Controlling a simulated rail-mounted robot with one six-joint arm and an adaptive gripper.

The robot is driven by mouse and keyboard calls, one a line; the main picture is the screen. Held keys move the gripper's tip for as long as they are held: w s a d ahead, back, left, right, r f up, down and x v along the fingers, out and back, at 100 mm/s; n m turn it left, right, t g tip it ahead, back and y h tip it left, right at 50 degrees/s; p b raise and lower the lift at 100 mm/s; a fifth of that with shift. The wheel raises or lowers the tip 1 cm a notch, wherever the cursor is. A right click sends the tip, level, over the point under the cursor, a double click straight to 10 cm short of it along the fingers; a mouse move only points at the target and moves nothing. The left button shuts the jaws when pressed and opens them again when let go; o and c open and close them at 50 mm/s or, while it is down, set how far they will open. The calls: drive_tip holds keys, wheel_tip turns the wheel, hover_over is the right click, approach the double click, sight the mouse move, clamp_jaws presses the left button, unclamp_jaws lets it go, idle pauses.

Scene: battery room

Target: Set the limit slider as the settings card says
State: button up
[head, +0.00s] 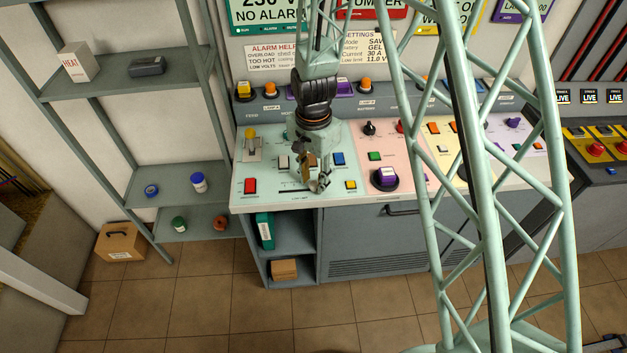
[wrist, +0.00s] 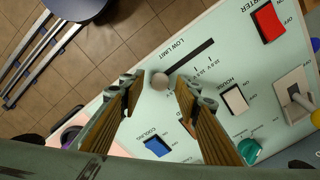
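The limit slider shows in the wrist view as a round grey-brown knob (wrist: 160,81) at one end of a dark slot (wrist: 190,60) labelled LOW LIMIT. The bare slot runs up and right from the knob; the scale figures are too small to read surely. My gripper (wrist: 160,85) is open, with one finger on each side of the knob and gaps visible. In the head view my gripper (head: 320,184) is low over the panel at the slot's right end and hides the knob. The settings card (head: 367,47) is partly hidden by my arm; its bottom row reads 11.0 V.
A blue rocker (wrist: 157,146) labelled COOLING and a white rocker (wrist: 235,100) labelled HOUSE sit near the slider. A red switch (head: 250,186) and a yellow button (head: 351,185) lie to either side. A lever (head: 252,143) stands up at the panel's back left.

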drive_tip(key=shift+f, duration=0.2)
clamp_jaws()
idle(0.3)
